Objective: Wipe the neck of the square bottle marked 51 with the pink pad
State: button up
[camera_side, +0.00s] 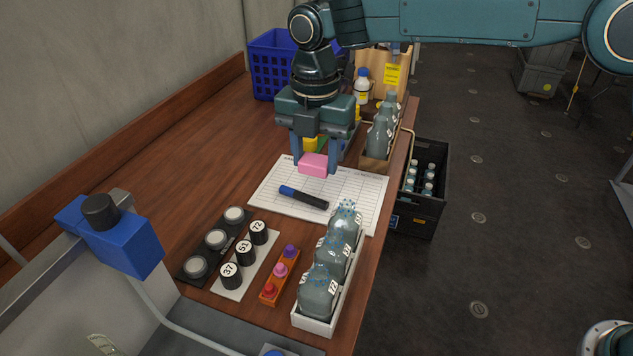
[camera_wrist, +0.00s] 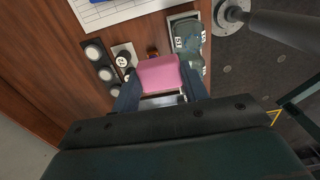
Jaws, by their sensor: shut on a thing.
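My gripper (camera_side: 315,164) is shut on the pink pad (camera_side: 313,166), held above the paper sheet (camera_side: 360,188). The pad (camera_wrist: 159,73) also shows between the fingers in the wrist view. Several clear bottles with pale number labels stand in a white tray (camera_side: 335,308) at the front right; the nearest is the front bottle (camera_side: 318,292). Bottles also show in the wrist view (camera_wrist: 188,36). I cannot tell for certain which bottle is marked 51. The pad is apart from these bottles. More bottles (camera_side: 380,132) stand in a wooden rack behind, to the right of my gripper.
A blue and black marker (camera_side: 303,197) lies on the sheet. Black number caps (camera_side: 245,253), a dark tray of round pieces (camera_side: 215,240) and an orange block with knobs (camera_side: 280,275) stand left of the white tray. A blue crate (camera_side: 272,62) is at the back.

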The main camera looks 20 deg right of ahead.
jog(key=s+d+f, duration=0.1)
jog(key=s+d, duration=0.3)
jog(key=shift+f, duration=0.2)
jog(key=shift+s+f, duration=0.1)
jog(key=shift+f, duration=1.65)
jog(key=shift+f, duration=0.5)
dwell(2.5)
jog(key=shift+s+d, duration=0.1)
jog(key=shift+d, duration=0.1)
jog(key=shift+s+d, duration=0.2)
dwell(0.4)
jog(key=shift+w+a+f, duration=0.15)
jog(key=shift+w+a, duration=0.45)
jog(key=shift+a, duration=0.05)
